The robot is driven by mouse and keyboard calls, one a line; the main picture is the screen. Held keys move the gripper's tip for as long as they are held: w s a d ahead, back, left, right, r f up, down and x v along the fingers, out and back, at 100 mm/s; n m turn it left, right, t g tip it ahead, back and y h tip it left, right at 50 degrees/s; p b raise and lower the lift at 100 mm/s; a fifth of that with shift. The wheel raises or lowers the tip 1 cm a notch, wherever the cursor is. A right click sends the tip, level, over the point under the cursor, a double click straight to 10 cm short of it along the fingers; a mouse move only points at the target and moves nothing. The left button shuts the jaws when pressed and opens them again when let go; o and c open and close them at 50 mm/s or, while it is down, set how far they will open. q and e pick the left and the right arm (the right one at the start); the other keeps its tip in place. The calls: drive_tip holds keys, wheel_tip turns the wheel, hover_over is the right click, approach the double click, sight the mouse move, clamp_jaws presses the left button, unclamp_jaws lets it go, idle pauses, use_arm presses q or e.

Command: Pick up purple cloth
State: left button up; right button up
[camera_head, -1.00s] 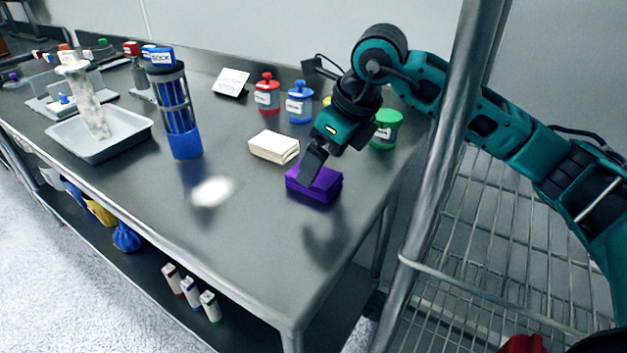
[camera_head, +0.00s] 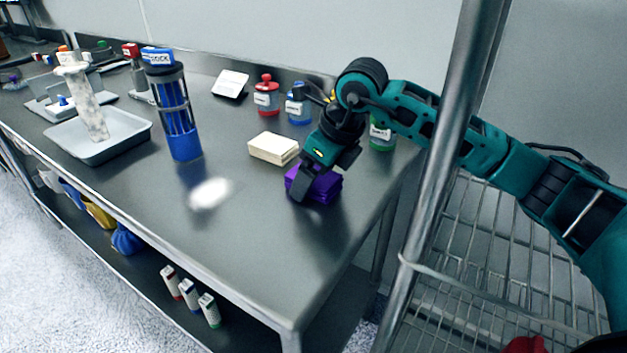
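The purple cloth (camera_head: 322,188) is a folded stack lying on the steel table, right of a cream block. My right gripper (camera_head: 306,190) comes from the right and is down at the cloth, with a dark finger in front of the cloth's left part. The gripper covers part of the cloth's top and left side. The other finger is hidden, so I cannot tell whether it is open or shut on the cloth. My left gripper is not in view.
The cream block (camera_head: 273,148) stands close to the left of the cloth. Red (camera_head: 266,97), blue (camera_head: 299,106) and green (camera_head: 382,135) jars stand behind. A blue sifter cylinder (camera_head: 176,110) and a grey tray (camera_head: 101,150) are further left. A metal rack post (camera_head: 437,190) stands right. The table's front is clear.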

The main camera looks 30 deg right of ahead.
drive_tip(key=c, duration=0.8)
drive_tip(key=shift+r, duration=0.1)
wheel_tip(320, 180, up, 18)
drive_tip(key=p, duration=0.2)
drive_tip(key=shift+p, duration=0.3)
drive_tip(key=o, duration=0.4)
drive_tip(key=c, duration=0.3)
drive_tip(key=shift+c, duration=0.2)
